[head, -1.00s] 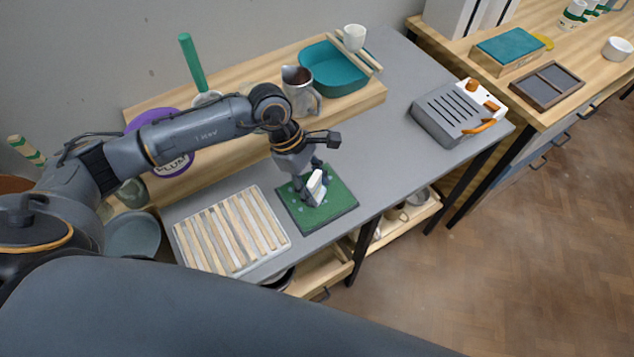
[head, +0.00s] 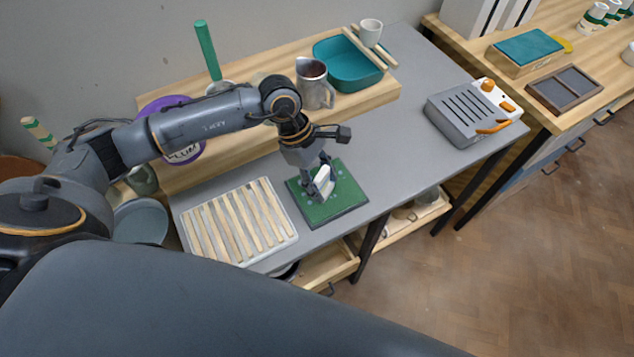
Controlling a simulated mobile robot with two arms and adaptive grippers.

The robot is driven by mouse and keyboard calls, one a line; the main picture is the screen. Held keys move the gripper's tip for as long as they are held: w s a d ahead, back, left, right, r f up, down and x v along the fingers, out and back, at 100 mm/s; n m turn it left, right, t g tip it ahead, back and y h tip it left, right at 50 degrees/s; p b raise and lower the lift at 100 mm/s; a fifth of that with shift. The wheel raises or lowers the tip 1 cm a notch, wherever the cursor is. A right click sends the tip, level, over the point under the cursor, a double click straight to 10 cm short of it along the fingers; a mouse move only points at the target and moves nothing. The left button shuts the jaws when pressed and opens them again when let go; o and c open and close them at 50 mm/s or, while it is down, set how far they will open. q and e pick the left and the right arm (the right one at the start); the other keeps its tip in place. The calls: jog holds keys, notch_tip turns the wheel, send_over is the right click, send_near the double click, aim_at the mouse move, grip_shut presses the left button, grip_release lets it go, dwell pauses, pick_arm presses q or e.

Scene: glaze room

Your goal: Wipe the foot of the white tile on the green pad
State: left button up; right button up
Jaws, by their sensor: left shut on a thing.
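My left gripper (head: 320,187) is over the green pad (head: 345,195) and points down. It is shut on the white tile (head: 325,180), which stands tilted between the fingers. The tile's lower edge is at or just above the pad; I cannot tell if it touches. The fingers hide part of the tile. The pad lies flat on the grey table near its front edge. My right gripper is not in view.
A slatted rack (head: 236,222) lies left of the pad. A grey slotted box (head: 464,115) stands right. The table between pad and box is clear.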

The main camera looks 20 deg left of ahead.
pick_arm(q)
jog(key=shift+w+d, duration=0.35)
jog(key=shift+w, duration=0.1)
jog(key=shift+w+d, duration=0.1)
jog(key=shift+w+d+b, duration=0.7)
jog(key=shift+w+b, duration=0.05)
jog(key=shift+w, duration=0.2)
jog(key=shift+s+a, duration=0.1)
jog(key=shift+s+a+f, duration=0.1)
jog(key=shift+s+a, duration=0.6)
jog(key=shift+s, duration=0.25)
jog(key=shift+s, duration=0.1)
